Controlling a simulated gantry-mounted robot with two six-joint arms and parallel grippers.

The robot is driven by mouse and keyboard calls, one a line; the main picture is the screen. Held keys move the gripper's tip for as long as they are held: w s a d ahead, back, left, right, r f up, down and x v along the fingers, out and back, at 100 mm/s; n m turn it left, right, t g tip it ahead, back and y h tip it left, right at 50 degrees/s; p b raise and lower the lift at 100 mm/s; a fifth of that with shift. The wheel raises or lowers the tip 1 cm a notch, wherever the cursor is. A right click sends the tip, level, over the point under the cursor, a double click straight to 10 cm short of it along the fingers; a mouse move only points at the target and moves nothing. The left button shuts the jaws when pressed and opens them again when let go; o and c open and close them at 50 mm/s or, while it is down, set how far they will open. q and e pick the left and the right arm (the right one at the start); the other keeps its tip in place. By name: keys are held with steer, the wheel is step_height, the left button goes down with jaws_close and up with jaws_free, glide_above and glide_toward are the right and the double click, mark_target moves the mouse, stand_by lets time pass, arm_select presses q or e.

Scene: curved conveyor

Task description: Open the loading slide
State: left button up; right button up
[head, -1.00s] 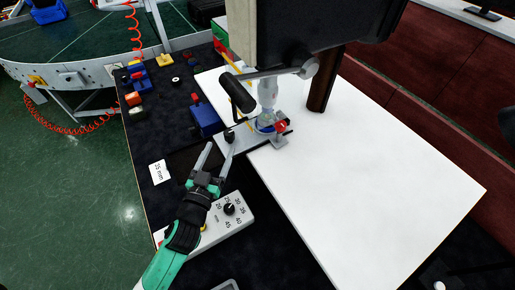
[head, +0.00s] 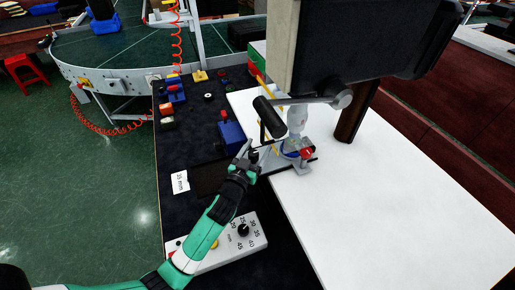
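The loading slide appears to be the pale grey metal plate (head: 270,163) under the press, with a small black knob (head: 254,156) at its left end. My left gripper (head: 249,153) is at this knob, with its fingers around or right beside it. The fingers look close together, but whether they grip the knob is too small to tell. My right gripper is not in view.
A press with a black-handled lever (head: 270,117) and a large dark housing (head: 350,45) stands over the slide. A dial box (head: 240,232) lies below my arm. The white tabletop (head: 400,200) is clear.

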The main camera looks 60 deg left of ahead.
arm_select(q)
jaws_close()
stand_by(0.3)
stand_by(1.1)
